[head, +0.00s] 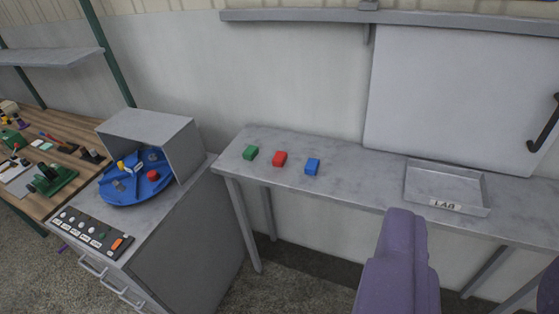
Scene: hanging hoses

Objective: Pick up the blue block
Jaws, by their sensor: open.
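The blue block (312,167) sits on the grey marbled bench (345,184), the rightmost in a row of three blocks. It is small and fully visible. My gripper (478,242) shows as purple fingers at the lower right, one in full and one cut off by the right edge. It is open, with nothing seen between the fingers. It is in front of the bench, to the right of the blue block and apart from it.
A red block (280,158) and a green block (250,152) stand left of the blue one. A grey tray labelled LAB (446,187) lies on the bench's right. A cabinet (190,225) with a blue turntable (135,190) stands left. A grey sliding panel (450,95) is behind.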

